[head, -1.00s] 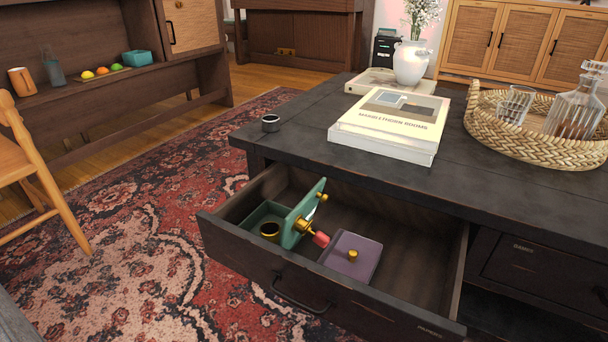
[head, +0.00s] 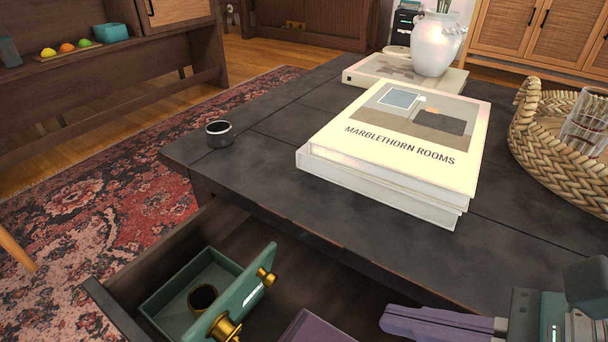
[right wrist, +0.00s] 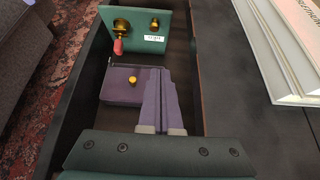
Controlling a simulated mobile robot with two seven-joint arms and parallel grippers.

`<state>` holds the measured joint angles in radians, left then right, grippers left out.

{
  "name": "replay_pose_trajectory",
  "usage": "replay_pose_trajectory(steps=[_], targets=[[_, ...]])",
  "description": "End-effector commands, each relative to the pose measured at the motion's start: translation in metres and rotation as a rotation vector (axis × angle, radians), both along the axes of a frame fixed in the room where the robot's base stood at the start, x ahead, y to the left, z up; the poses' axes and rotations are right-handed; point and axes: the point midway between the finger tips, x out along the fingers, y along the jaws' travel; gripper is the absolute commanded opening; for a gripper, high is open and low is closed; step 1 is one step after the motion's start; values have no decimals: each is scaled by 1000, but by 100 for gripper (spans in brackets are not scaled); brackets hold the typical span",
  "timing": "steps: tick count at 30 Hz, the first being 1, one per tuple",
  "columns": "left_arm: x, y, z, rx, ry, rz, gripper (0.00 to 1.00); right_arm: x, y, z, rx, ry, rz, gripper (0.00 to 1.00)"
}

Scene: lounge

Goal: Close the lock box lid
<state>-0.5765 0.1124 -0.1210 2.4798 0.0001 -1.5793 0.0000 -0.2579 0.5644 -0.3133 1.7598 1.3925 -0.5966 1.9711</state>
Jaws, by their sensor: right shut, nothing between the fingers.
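The green lock box (head: 165,298) sits in the open drawer at the lower left of the head view. Its lid (head: 248,283) stands open, tilted up, with brass fittings on it. In the right wrist view the lid (right wrist: 153,42) shows a label, a brass knob and a brass lock (right wrist: 123,30) with a red-handled piece. A dark round thing with a gold rim (head: 203,298) lies inside the box. My right gripper (head: 384,318) is shut and empty, to the right of the lid and apart from it; its purple fingers (right wrist: 157,74) point toward the lid. My left gripper is not in view.
A purple box (right wrist: 120,90) with a gold knob lies in the drawer beside my right fingers. The table top (head: 265,170) above the drawer holds a small dark cup (head: 219,133), stacked books (head: 400,140), a white vase (head: 437,45) and a woven tray (head: 545,140).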

Motion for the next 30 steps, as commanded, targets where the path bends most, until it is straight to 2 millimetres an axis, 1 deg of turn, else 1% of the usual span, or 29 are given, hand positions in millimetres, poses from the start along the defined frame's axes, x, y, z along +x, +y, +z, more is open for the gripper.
replay_pose_trajectory(steps=[5, 12, 15, 17, 22, 30], targets=[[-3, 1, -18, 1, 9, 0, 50, 14, 20, -17, 3, -5, 2, 0], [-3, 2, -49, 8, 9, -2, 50, 41, 57, -46, 2, -7, 5, 0], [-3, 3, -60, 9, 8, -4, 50, 50, 70, -55, 2, -8, 5, 0], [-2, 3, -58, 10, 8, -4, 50, 56, 78, -47, 2, -8, 7, 0], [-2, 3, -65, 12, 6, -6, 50, 67, 93, -42, 0, -7, 7, 0], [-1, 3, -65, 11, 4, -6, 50, 71, 98, -39, -3, -4, 4, 0]])
